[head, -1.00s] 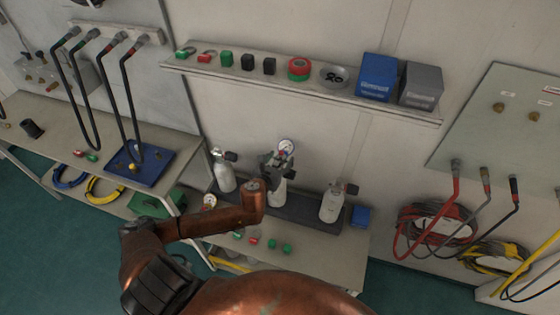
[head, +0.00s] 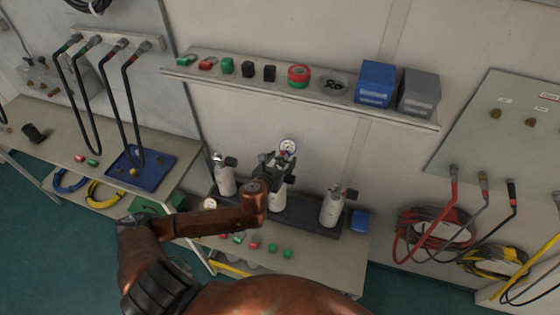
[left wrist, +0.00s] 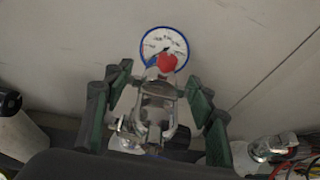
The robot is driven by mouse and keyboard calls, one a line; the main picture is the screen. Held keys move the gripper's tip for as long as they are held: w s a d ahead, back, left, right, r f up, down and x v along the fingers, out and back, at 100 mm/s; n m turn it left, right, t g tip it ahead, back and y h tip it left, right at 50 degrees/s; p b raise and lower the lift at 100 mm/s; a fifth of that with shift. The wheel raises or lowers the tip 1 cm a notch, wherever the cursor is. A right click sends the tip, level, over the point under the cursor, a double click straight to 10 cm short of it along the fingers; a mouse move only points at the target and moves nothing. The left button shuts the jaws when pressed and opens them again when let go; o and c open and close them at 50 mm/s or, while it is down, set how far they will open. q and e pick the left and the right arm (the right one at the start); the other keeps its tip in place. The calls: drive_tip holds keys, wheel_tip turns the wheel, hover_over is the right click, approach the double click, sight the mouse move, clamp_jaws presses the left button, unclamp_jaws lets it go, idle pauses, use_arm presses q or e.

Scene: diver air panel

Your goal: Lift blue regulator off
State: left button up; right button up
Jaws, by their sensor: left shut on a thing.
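The blue regulator shows in the left wrist view as a blue-rimmed gauge (left wrist: 150,42) with a red part in front and a metal body (left wrist: 158,92) below. Its gauge also shows in the head view (head: 288,146), above the middle cylinder (head: 277,199). My left gripper (head: 272,166) is at the regulator, over that cylinder, and is shut on it. In the left wrist view its green-padded fingers (left wrist: 158,108) stand on both sides of the body. Whether the regulator still touches the cylinder's valve is hidden. My right gripper is in neither view.
Other cylinders stand to the left (head: 225,181) and right (head: 332,210) in the dark rack (head: 300,218). A wall shelf (head: 330,97) with boxes and small parts runs above. Red and green caps (head: 254,244) lie on the bench in front.

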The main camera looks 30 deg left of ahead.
sight(285, 165)
use_arm(q)
drive_tip(key=r, duration=0.1)
drive_tip(key=s+d+r, duration=0.1)
drive_tip(key=d+r, duration=0.1)
drive_tip(key=r, duration=0.1)
drive_tip(key=shift+s+d+r+p, duration=0.1)
drive_tip(key=shift+s+d+p, duration=0.1)
drive_tip(key=shift+s+p, duration=0.15)
drive_tip(key=s+d+r, duration=0.3)
drive_tip(key=s+d, duration=0.3)
drive_tip(key=shift+d+r, duration=0.35)
drive_tip(key=shift+d, duration=0.05)
drive_tip(key=shift+f, duration=0.1)
